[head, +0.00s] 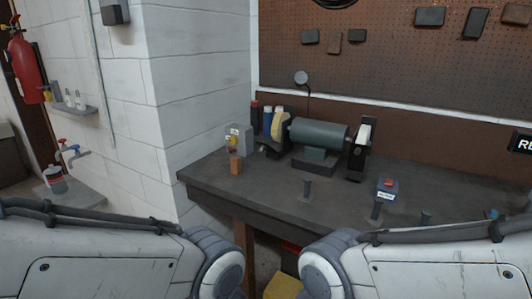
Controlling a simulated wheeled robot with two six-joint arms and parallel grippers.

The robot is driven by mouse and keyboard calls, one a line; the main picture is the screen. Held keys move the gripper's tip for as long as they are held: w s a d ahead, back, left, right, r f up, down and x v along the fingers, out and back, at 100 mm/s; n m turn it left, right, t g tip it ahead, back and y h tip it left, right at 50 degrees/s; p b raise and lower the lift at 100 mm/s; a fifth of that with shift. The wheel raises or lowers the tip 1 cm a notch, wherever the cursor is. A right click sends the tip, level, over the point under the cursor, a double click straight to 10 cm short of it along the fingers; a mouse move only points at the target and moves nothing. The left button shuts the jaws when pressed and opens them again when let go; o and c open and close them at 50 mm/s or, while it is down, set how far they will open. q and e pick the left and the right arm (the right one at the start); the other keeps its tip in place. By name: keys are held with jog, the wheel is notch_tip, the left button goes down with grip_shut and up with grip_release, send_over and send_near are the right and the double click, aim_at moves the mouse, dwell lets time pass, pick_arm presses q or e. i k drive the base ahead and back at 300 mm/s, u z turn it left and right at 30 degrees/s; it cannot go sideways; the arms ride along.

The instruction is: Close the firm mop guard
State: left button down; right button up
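A bench polishing machine with a grey-green motor body (318,133) stands on the dark bench. At its left end is a pale yellow mop wheel (278,125), partly inside a dark surround. At its right end is a white wheel (364,132) in a dark upright housing (356,160). I cannot tell which wheel is the firm mop, nor clearly how either guard sits. Parts of both my arms show low in the picture, in front of the bench. Neither gripper is in view.
The dark bench top (260,187) is mostly clear in front of the machine. A grey box (238,138), an orange-brown block (235,165), short posts (307,187) and a red-buttoned switch box (388,188) stand on it. White block walls (190,100) close off the left.

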aim_at(262, 148)
jog(key=z, duration=0.35)
jog(key=i, duration=1.05)
jog(key=u, duration=0.05)
